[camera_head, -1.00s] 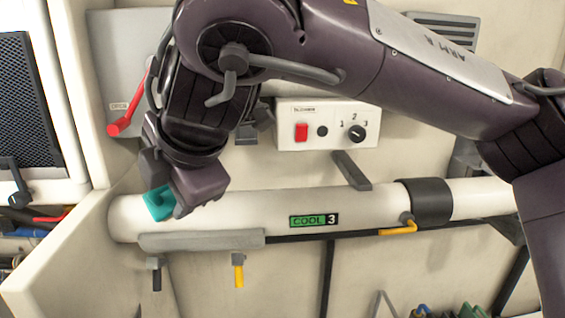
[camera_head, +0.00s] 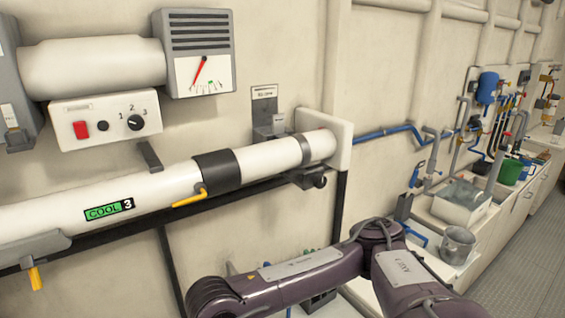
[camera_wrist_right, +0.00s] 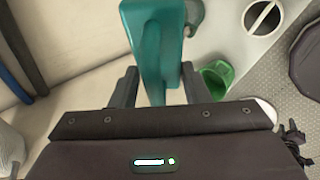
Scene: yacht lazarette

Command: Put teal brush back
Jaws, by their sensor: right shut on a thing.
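The teal brush (camera_wrist_right: 152,45) is between the two fingers of my right gripper (camera_wrist_right: 158,88) in the right wrist view. The gripper is shut on it, and the teal body extends up out of the top edge. In the head view only my right arm shows, low in the frame; its gripper and the brush are not visible there. My left gripper is not in view. A grey wall bracket (camera_head: 270,131) sits under a small label plate (camera_head: 264,93), above the white pipe's right end.
The long white pipe (camera_head: 150,190) crosses the wall at left, with a control box (camera_head: 105,118) above. At right stand a metal bucket (camera_head: 457,245), a white bin (camera_head: 461,203) and a green bucket (camera_head: 511,171). A green container (camera_wrist_right: 216,80) shows beyond the brush.

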